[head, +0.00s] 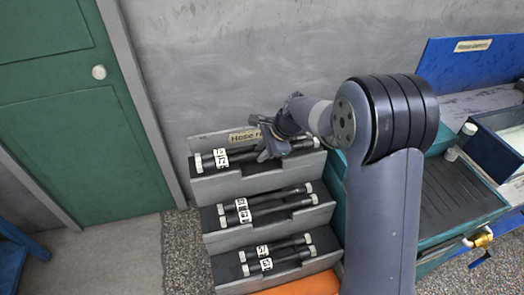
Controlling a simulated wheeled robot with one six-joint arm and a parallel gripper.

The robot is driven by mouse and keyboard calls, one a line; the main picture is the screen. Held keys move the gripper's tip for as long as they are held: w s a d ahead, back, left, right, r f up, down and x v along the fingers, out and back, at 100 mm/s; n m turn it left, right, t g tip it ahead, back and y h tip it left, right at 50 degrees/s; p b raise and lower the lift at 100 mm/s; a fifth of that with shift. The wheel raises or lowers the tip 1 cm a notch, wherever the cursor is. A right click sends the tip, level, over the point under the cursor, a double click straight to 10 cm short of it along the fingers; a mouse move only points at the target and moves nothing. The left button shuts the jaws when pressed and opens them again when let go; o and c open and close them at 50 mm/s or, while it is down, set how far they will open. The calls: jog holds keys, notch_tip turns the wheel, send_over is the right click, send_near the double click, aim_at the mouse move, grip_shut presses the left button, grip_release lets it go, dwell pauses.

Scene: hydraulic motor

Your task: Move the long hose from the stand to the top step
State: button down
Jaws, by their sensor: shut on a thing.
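A grey stepped rack (207,188) with a sign reading "Hose" stands against the wall in the head view. My gripper (268,152) is low over its top step, shut on a black hose (243,157) with pale ends and a white label. The hose lies along the top step, running left to right. The gripper hides its middle, and I cannot tell whether it rests on the step or is slightly above. A second hose may lie close beside it; the labels overlap. No separate stand is clearly identifiable.
The middle step holds two hoses (265,205), and the bottom step two more (280,262). A teal bench (455,195) with a brass fitting (481,238) stands at right. A green door (65,140) is at left. Floor left of the rack is clear.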

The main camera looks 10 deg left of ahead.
jog(key=shift+f+b, duration=0.3)
jog(key=shift+f, duration=0.15)
jog(key=c, duration=1.2)
grip_release()
jog(key=shift+f, duration=0.1)
jog(key=v, duration=1.1)
jog(key=shift+a, duration=0.1)
jog(key=x, duration=1)
jog(key=shift+a+f, duration=0.15)
jog(key=shift+f, duration=0.25)
jog(key=shift+r+p, duration=0.3)
jog(key=shift+r, duration=0.1)
